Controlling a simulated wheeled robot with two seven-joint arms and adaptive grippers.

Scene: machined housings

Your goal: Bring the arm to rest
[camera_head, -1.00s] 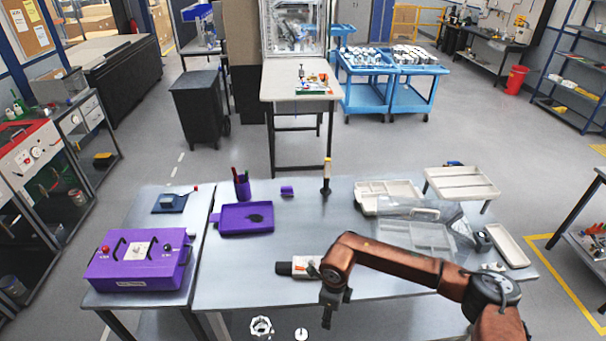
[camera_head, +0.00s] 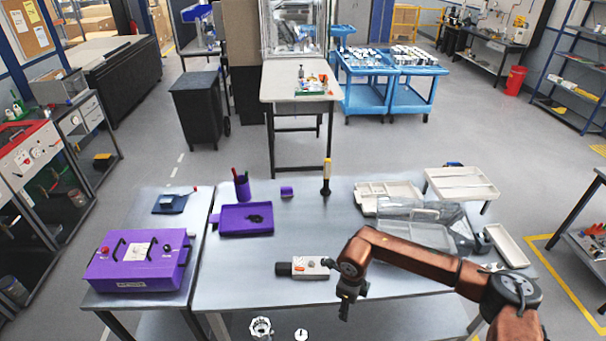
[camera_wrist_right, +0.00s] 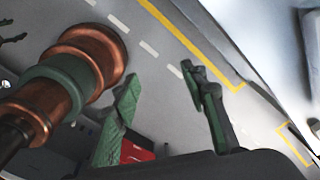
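My right arm (camera_head: 430,262), copper coloured, comes in from the right over the front of the grey table (camera_head: 240,300). My left gripper is not in the head view.
A purple tray (camera_head: 232,222), a purple cup with pens (camera_head: 242,187) and an upright yellow-handled tool (camera_head: 326,178) stand farther back. Pale trays (camera_head: 462,183) and a clear bin (camera_head: 410,232) lie close beyond the arm. A purple control box (camera_head: 138,262) sits at left.

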